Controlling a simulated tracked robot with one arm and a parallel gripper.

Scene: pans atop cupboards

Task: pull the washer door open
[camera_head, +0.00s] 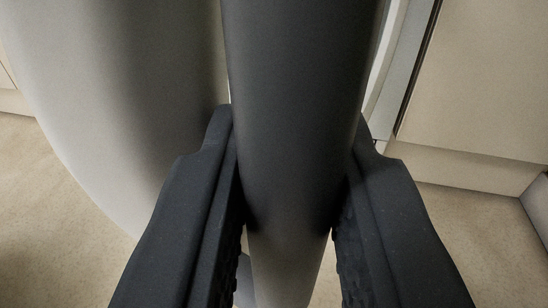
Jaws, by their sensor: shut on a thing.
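My gripper (295,120) is in the lower middle of the view, its two black fingers shut on a smooth, dark grey curved piece. This piece looks like the edge of the washer door (295,60). It runs from the top edge down between the fingers and turns light grey lower down. One finger presses on each side of it. A large, pale grey rounded surface (120,100) fills the left; I cannot tell whether it belongs to the same door. The washer's body is mostly hidden behind the held piece.
A beige cupboard front (490,80) stands at the right, with a light plinth (470,168) below it. A pale upright edge with a dark gap (405,75) lies just right of the held piece. Bare speckled beige floor (480,240) shows at lower right and lower left.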

